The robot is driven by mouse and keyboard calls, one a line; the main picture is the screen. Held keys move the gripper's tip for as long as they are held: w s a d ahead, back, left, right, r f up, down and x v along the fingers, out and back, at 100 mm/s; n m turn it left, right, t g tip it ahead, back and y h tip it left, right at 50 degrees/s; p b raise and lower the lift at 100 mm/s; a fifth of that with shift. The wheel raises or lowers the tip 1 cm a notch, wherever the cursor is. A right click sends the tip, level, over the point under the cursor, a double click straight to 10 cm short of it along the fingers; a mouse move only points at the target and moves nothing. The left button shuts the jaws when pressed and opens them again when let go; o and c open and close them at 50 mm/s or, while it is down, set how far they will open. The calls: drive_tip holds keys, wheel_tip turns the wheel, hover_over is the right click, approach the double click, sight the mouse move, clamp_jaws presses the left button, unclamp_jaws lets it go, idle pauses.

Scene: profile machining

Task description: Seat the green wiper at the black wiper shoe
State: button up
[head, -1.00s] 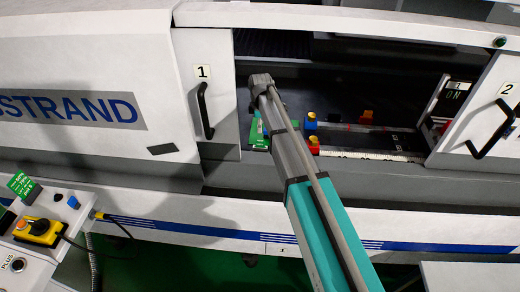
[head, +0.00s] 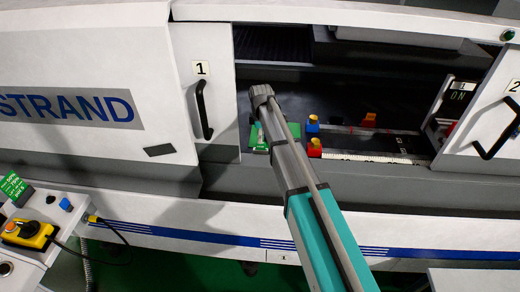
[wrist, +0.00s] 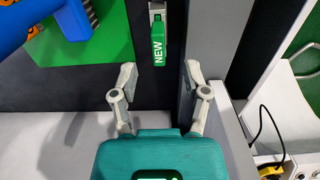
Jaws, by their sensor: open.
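The green wiper (wrist: 158,45), marked NEW, shows upright at the top middle of the wrist view, with a grey-silver piece at its upper end. My gripper (wrist: 157,78) is open and empty. Its two grey fingers are spread to either side of the wiper's line, with the wiper's lower end just beyond the fingertips and apart from them. In the head view my arm reaches into the machine opening and hides most of the gripper's work area. I cannot make out the black wiper shoe for certain in either view.
A green board (wrist: 85,35) and a blue part (wrist: 25,25) lie at the upper left of the wrist view. A grey upright wall stands close to the right finger. In the head view, a blue block (head: 312,130) and a red block (head: 314,150) stand right of my arm.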

sight(261, 149)
drive_tip(key=shift+w+f+b, duration=0.1)
drive_tip(key=shift+f+b, duration=2.5)
drive_tip(key=shift+f, duration=0.05)
clamp_jaws()
